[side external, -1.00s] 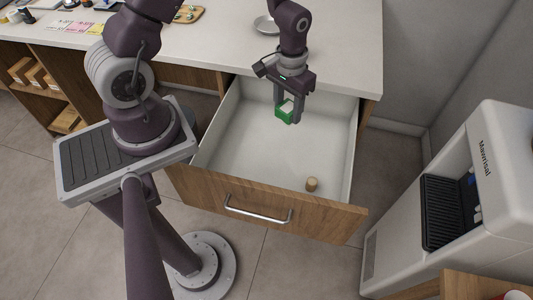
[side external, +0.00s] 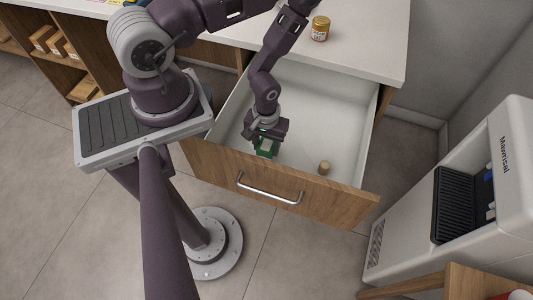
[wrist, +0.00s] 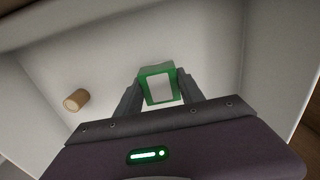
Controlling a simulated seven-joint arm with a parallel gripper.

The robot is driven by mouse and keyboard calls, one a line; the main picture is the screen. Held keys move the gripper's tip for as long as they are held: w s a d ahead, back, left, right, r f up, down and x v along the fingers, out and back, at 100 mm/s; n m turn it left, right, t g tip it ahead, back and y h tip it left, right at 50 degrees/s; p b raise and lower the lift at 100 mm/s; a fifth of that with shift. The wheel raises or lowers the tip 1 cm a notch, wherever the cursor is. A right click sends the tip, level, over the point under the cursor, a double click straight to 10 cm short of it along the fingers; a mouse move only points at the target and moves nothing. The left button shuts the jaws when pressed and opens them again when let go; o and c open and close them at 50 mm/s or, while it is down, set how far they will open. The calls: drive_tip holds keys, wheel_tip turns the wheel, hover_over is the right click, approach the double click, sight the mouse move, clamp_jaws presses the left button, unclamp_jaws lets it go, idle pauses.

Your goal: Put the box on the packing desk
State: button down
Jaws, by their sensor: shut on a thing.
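A small green box with a white face (side external: 266,146) is between the fingers of my gripper (side external: 265,150). In the wrist view the box (wrist: 158,85) sits between the two fingertips, and my gripper (wrist: 160,98) is shut on it. Gripper and box are inside or just above the open drawer (side external: 225,128), near its front panel. I cannot tell whether the box touches the drawer floor. No surface in view is marked as the packing desk.
A small cork-like cylinder (side external: 324,167) lies in the drawer, right of the gripper; it also shows in the wrist view (wrist: 76,100). A jar (side external: 320,30) stands on the white counter (side external: 370,40) behind. A white machine (side external: 450,200) stands at right.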

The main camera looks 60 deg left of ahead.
sight(266, 153)
wheel_tip(266, 153, down, 4)
drive_tip(key=shift+f, duration=0.1)
drive_tip(key=c, duration=0.7)
unclamp_jaws()
drive_tip(key=shift+f, duration=0.1)
